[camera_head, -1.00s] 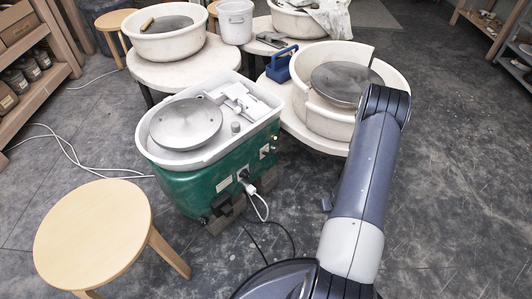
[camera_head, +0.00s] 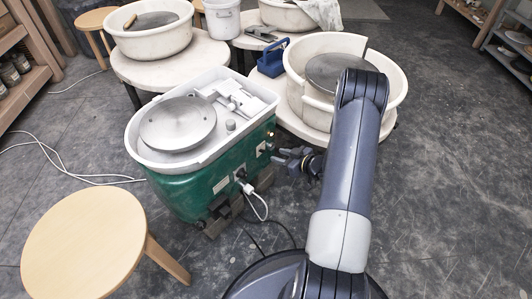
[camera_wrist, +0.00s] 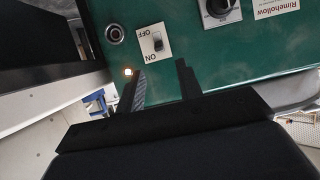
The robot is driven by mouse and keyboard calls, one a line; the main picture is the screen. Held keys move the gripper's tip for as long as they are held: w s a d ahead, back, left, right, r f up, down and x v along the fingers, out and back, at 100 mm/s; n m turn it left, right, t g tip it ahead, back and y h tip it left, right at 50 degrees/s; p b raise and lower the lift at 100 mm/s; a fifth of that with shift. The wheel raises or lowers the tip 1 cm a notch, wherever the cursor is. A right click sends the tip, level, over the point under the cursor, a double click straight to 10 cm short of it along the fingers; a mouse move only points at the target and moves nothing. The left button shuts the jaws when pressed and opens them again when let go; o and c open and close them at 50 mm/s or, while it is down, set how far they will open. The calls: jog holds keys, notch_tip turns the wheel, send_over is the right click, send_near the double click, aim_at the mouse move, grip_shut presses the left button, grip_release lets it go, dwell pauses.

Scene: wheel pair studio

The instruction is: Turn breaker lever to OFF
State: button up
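The breaker lever (camera_wrist: 157,41) is a small dark lever on a white plate marked OFF and ON, seen in the wrist view. The lettering appears upside down, with OFF at the top and ON at the bottom; I cannot tell surely which way the lever is thrown. It sits on the green panel (camera_wrist: 185,48) of the green wheel machine (camera_head: 190,192). My gripper (camera_wrist: 163,78) is open and empty, its two black fingers apart just below the plate. In the head view my gripper (camera_head: 279,157) is beside the machine's right end; the lever is too small to tell there.
A lit lamp (camera_wrist: 128,72) is close to the left finger. A round socket (camera_wrist: 115,34) and a dark knob (camera_wrist: 217,7) are on the panel. A white plug (camera_head: 247,187) with cable sticks out below. A cream wheel basin (camera_head: 397,88) stands close behind my arm.

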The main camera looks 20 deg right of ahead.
aim_at(265, 151)
jog(key=b+x, duration=0.2)
jog(key=x, duration=0.5)
jog(key=shift+w+a+f, duration=0.15)
jog(key=shift+w+f, duration=0.05)
jog(key=shift+w, duration=0.1)
jog(key=shift+c, duration=0.2)
grip_shut()
